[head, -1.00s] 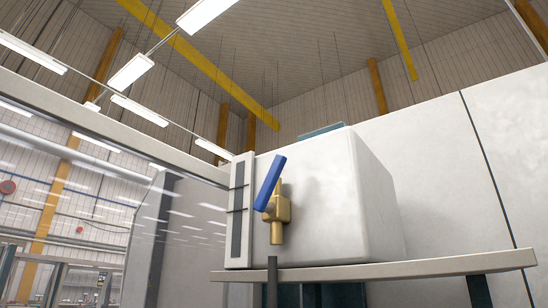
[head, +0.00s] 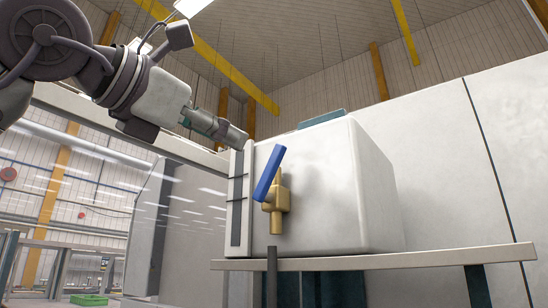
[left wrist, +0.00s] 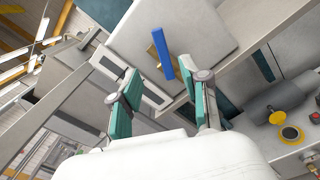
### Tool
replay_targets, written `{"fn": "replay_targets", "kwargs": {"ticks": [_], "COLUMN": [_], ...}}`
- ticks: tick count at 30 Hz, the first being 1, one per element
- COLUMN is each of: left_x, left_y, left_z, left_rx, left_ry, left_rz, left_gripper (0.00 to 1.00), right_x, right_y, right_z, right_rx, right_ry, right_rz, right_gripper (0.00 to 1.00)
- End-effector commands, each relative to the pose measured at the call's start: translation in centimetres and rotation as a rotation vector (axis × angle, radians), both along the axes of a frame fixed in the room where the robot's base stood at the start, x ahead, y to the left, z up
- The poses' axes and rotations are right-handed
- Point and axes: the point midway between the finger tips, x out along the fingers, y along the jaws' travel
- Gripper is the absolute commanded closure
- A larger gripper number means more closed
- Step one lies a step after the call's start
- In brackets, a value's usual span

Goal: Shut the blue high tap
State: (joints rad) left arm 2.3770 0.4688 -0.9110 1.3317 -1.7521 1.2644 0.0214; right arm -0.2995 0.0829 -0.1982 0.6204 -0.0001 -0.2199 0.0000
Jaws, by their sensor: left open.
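The blue high tap has a blue lever handle (head: 268,173) on a brass body (head: 276,202) on the front of a white box (head: 345,190). The lever slants, its upper end leaning right. My left gripper (head: 236,138) comes in from the upper left, above and left of the lever, apart from it. In the left wrist view the gripper (left wrist: 165,98) is open, its teal-padded fingers spread and empty. The blue lever (left wrist: 163,52) shows beyond and between them, with part of the brass body behind it. My right gripper is not in view.
The box rests on a pale shelf (head: 420,262). A narrow slotted panel (head: 238,200) stands at its left edge, close to my gripper. In the left wrist view, a control with a yellow ring (left wrist: 291,133) lies at lower right. Clear space lies before the tap.

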Motion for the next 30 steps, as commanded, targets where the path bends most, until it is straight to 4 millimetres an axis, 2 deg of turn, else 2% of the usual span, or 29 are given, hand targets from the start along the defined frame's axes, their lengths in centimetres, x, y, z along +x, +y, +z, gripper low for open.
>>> {"fn": "replay_targets", "kwargs": {"ticks": [9, 16, 22, 30], "left_x": [5.4, 8.7, 9.9, 10.1], "left_y": [-4.1, -6.4, -7.3, -7.5], "left_z": [0.4, 0.3, 0.1, -0.1], "left_rx": [0.001, 0.000, -0.001, -0.002], "left_ry": [0.004, 0.004, 0.002, 0.001], "left_rz": [-0.005, -0.006, -0.005, -0.006], "left_gripper": [0.54, 0.54, 0.54, 0.54], "right_x": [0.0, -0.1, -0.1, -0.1], "right_y": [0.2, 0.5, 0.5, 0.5], "right_z": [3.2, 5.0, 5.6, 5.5], "right_rx": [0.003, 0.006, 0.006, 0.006], "right_ry": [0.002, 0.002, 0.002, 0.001], "right_rz": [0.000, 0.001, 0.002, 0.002], "right_gripper": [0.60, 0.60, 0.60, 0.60]}}
